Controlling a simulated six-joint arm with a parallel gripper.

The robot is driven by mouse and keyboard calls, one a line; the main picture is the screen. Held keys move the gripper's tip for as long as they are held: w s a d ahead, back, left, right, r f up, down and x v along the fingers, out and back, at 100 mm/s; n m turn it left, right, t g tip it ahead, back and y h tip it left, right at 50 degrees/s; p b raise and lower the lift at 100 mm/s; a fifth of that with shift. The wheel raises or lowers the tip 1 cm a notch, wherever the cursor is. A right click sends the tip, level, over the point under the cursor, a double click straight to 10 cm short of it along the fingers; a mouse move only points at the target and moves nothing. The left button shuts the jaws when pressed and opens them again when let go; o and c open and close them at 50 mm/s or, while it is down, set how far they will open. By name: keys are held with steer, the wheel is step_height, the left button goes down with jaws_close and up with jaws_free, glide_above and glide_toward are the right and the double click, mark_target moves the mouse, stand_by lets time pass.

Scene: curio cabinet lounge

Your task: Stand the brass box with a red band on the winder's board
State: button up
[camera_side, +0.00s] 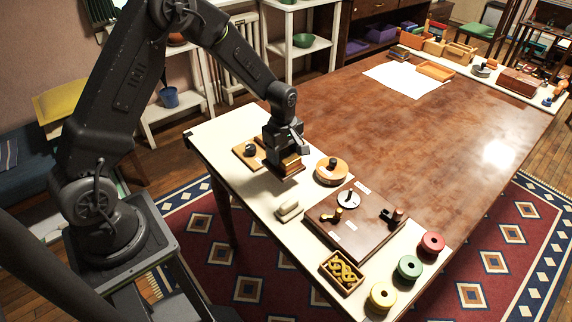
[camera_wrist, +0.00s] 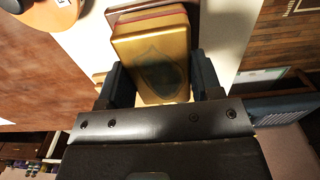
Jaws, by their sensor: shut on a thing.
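My gripper (camera_wrist: 160,85) is shut on a gold-coloured brass box (camera_wrist: 150,45), with one dark finger on each side of it. The box has a dark shield-shaped mark on its face and a reddish-brown strip along its far edge. In the side view the brass box (camera_side: 290,162) is below my gripper (camera_side: 287,153), over the cream strip of the table; I cannot tell whether it touches anything below. A dark brown board (camera_side: 325,236), seemingly the winder's board, lies to the lower right, apart from the box. It carries a white disc, small fittings and labels.
A round wooden piece with a black knob (camera_side: 331,170) stands close right of the box. A pale block (camera_side: 289,210) lies before the board. A small wooden board (camera_side: 242,153) is to the left. Spools and a yellow-filled tray (camera_side: 340,272) are nearer. The brown tabletop (camera_side: 430,140) is largely clear.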

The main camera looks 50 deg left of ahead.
steer(key=shift+w+d+f, duration=0.25)
steer(key=shift+d+f, duration=0.05)
steer(key=shift+d, duration=0.05)
steer(key=shift+f, duration=1.9)
steer(key=shift+f, duration=0.15)
steer(key=o, duration=1.3)
